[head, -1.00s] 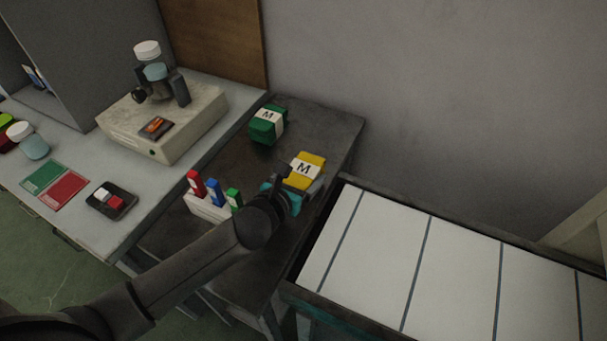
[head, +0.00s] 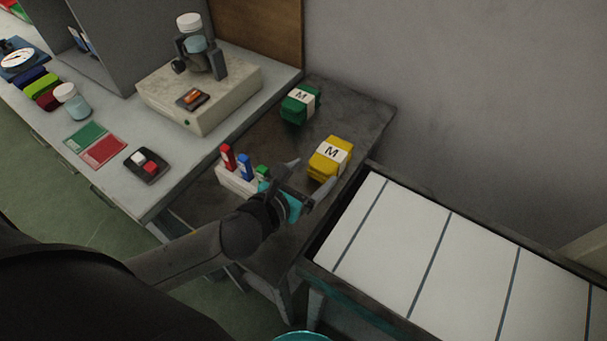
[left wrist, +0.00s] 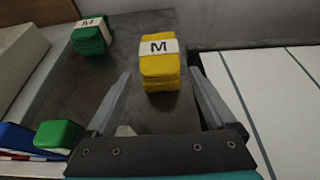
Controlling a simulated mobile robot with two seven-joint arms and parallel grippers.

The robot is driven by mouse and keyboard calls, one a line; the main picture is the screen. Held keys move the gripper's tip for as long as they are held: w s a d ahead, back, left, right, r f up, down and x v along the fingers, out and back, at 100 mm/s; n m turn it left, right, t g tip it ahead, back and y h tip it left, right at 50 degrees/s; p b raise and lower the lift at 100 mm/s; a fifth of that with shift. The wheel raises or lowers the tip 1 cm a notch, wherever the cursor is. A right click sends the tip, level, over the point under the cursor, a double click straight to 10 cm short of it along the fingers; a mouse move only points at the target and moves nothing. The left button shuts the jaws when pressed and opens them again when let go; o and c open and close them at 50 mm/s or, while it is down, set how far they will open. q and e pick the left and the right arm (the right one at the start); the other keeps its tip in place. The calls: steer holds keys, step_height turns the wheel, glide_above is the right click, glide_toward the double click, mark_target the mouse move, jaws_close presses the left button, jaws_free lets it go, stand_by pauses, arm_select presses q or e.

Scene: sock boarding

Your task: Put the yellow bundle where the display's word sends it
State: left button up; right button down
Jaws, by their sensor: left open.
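The yellow bundle (head: 330,158) with a white band marked M lies on the dark side table. It also shows in the left wrist view (left wrist: 160,67), beyond and between my fingers. My left gripper (head: 306,182) is open and empty, just short of the bundle on its near side and apart from it. The small display (head: 193,98) on the beige device glows orange, but its word is too small to read. My right gripper is not in view.
A green bundle (head: 300,104) marked M lies behind on the dark table (head: 360,108). A white holder (head: 237,181) with red, blue and green pieces stands left of my gripper. A white tray with dividing lines (head: 400,232) lies right. Red and green pads (head: 103,151) lie on the bench.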

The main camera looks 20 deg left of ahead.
arm_select(q)
steer(key=shift+v, duration=1.3)
steer(key=shift+s, duration=0.1)
